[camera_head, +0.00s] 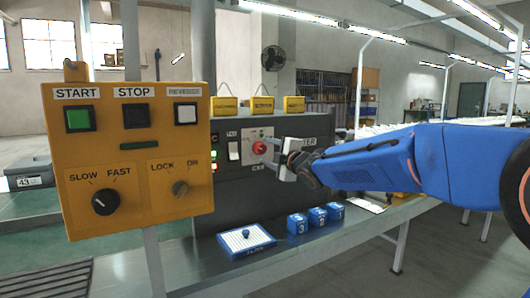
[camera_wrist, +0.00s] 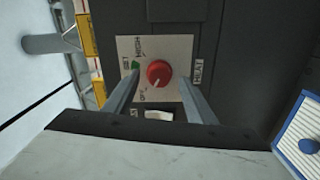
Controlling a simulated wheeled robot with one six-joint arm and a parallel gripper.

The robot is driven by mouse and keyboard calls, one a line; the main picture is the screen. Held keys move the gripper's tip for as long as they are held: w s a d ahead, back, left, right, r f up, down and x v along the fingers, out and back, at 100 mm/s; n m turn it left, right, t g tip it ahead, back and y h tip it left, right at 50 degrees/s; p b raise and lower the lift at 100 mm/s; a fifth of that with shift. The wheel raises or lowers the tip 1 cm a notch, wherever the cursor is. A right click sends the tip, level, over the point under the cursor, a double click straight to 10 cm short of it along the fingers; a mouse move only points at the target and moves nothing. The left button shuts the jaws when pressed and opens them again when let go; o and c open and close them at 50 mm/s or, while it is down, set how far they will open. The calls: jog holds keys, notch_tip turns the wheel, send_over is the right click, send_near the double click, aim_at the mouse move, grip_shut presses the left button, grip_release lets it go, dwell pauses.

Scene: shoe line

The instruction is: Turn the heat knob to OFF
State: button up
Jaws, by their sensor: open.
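The heat knob (camera_head: 259,147) is red and round, on a pale plate on the dark heater cabinet (camera_head: 228,183). In the wrist view the knob (camera_wrist: 159,73) shows near the centre of its plate (camera_wrist: 180,47), with HIGH, OFF and HEAT lettering around it. A pale mark on the knob points down and slightly left, roughly toward the OFF lettering; its exact setting is hard to tell. My gripper (camera_head: 284,150) is just right of the knob in the head view. In the wrist view its open fingers (camera_wrist: 158,84) lie on either side of the knob, with visible gaps.
A white rocker switch (camera_wrist: 159,115) sits beside the plate. A yellow control box (camera_head: 135,150) stands at the front left. A blue-edged tray (camera_head: 232,249) and blue numbered blocks (camera_head: 317,216) lie on the bench below. Yellow boxes (camera_head: 262,104) stand atop the cabinet.

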jog(key=v, duration=1.4)
jog(key=shift+s+d, duration=0.15)
jog(key=shift+s, duration=0.1)
jog(key=s+d+f+m+g+h, duration=0.1)
jog(key=s+d+f+m+h, duration=0.5)
jog(key=d, duration=0.4)
jog(key=s+d+f+m+g+h, duration=0.1)
jog(key=s+d+f+m+h, duration=0.2)
jog(key=s+d+f+m, duration=0.6)
jog(key=s+d+f+m+g, duration=0.2)
jog(key=s+f, duration=0.2)
jog(key=s, duration=0.3)
jog(key=s+d+f+m+g, duration=0.2)
jog(key=s+f, duration=0.3)
jog(key=s, duration=0.3)
jog(key=s+d+f+m+g+h, duration=0.1)
jog(key=s+d+f+m+g, duration=0.2)
jog(key=s, duration=0.5)
notch_tip(320, 180, down, 2)
jog(key=shift+f+m+g, duration=0.15)
jog(key=shift+m+g, duration=0.35)
jog(key=shift+g, duration=0.1)
